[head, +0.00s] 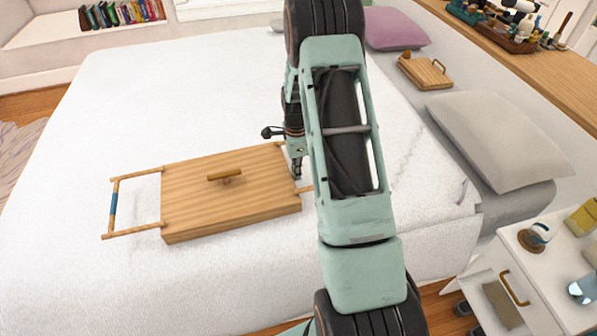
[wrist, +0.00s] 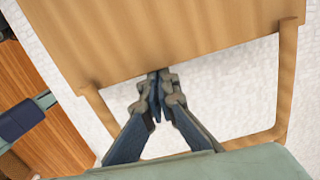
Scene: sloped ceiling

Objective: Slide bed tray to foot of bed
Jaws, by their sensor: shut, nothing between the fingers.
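The wooden bed tray (head: 205,200) lies flat on the white bed (head: 180,90). A small brown handle (head: 224,175) stands on its top. A frame handle with a blue grip (head: 113,205) sticks out from its left end. My gripper (head: 297,172) is at the tray's right end, partly hidden by my arm. In the wrist view my gripper (wrist: 158,95) is shut and empty. Its fingertips are at the edge of the tray (wrist: 150,40), inside the opening of the wooden end handle (wrist: 288,90). I cannot tell whether they touch the edge.
Pillows lie at the right, one grey (head: 500,135) and one purple (head: 393,28). A smaller wooden board (head: 425,72) lies near them. A white nightstand (head: 540,265) stands at lower right. The bed left of and beyond the tray is clear.

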